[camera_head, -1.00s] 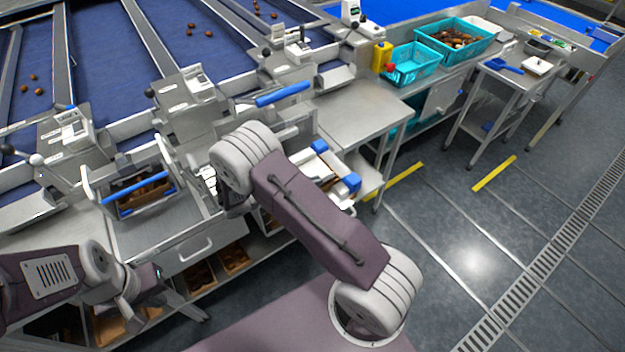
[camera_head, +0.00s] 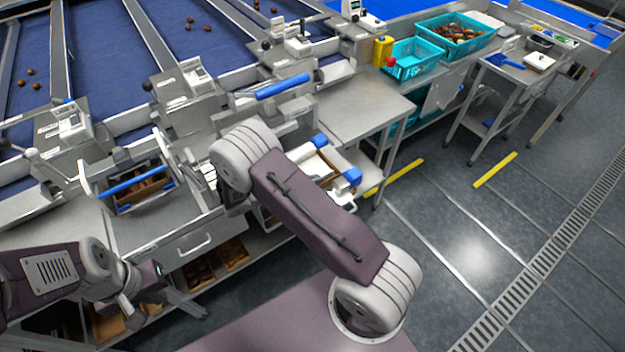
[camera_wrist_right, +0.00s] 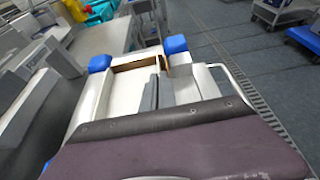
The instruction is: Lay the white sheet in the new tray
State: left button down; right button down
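A white tray with blue corner pieces (camera_head: 349,177) shows in the head view behind my right forearm, which hides part of it. In the right wrist view the same tray (camera_wrist_right: 95,95) has a brown-edged opening. I cannot single out the white sheet; pale surfaces lie around this tray. My right gripper is hidden behind the arm in the head view. In the wrist view, grey finger-like parts (camera_wrist_right: 166,92) lie over the tray; I cannot tell their grip. My left gripper (camera_head: 146,292) hangs at the lower left, away from the tray, its fingers unclear.
A blue-handled carrier (camera_head: 137,184) with brown contents stands on the left bench. A bare steel table (camera_head: 362,108) lies behind the tray. Teal crates (camera_head: 412,60) and a yellow bottle (camera_head: 382,50) stand at the back.

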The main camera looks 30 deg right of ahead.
jog(key=shift+f, duration=0.35)
jog(key=c, duration=1.7)
grip_release()
jog(key=shift+o, duration=0.5)
jog(key=shift+o, duration=0.6)
